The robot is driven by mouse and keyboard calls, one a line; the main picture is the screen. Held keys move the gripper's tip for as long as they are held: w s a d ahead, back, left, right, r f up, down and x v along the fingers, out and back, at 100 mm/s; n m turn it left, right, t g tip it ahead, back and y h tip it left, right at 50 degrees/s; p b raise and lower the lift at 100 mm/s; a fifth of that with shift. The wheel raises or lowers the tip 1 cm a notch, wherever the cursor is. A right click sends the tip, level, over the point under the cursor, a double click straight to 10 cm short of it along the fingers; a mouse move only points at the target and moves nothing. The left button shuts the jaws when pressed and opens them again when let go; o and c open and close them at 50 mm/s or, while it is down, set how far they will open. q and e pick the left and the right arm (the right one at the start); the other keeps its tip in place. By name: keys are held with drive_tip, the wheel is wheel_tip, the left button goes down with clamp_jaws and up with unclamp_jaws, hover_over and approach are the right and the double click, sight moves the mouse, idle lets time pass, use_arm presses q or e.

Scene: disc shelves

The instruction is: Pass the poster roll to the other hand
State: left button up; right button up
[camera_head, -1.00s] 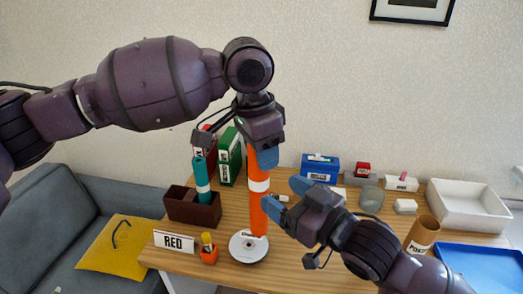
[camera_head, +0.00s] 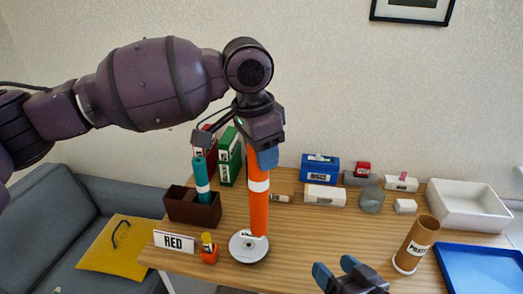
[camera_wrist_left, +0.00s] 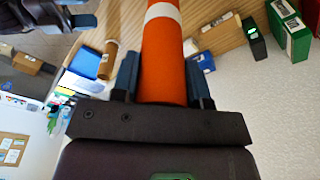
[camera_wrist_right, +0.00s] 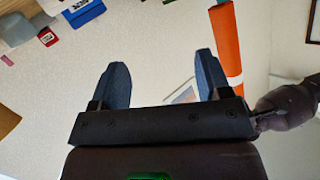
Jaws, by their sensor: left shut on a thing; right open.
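The poster roll (camera_head: 259,196) is a long orange tube with a white band. It hangs upright in the head view, its lower end over a white disc (camera_head: 248,247) on the table; I cannot tell if they touch. My left gripper (camera_head: 266,150) is shut on its upper part, and the left wrist view shows the roll (camera_wrist_left: 163,60) between the fingers (camera_wrist_left: 160,85). My right gripper (camera_head: 335,275) is open and empty, low in the head view, apart from the roll. In the right wrist view the roll (camera_wrist_right: 226,45) lies beyond the right finger.
On the table stand a brown box (camera_head: 190,210) holding a teal roll (camera_head: 202,182), a RED sign (camera_head: 174,241), a small orange pot (camera_head: 209,254), a brown poster tube (camera_head: 417,242), a white tray (camera_head: 468,206) and a blue tray (camera_head: 485,268). Small boxes line the back.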

drive_tip(key=s+d+f+g+h, duration=0.1)
drive_tip(key=s+d+f+h, duration=0.2)
drive_tip(key=f, duration=0.6)
drive_tip(key=s+d+f+g+h, duration=0.1)
drive_tip(key=s+d+f, duration=0.3)
drive_tip(key=f, duration=0.5)
drive_tip(key=d+h, duration=0.1)
drive_tip(key=d, duration=0.1)
drive_tip(key=shift+s+d+h, duration=0.25)
drive_tip(key=shift+d+h, duration=0.15)
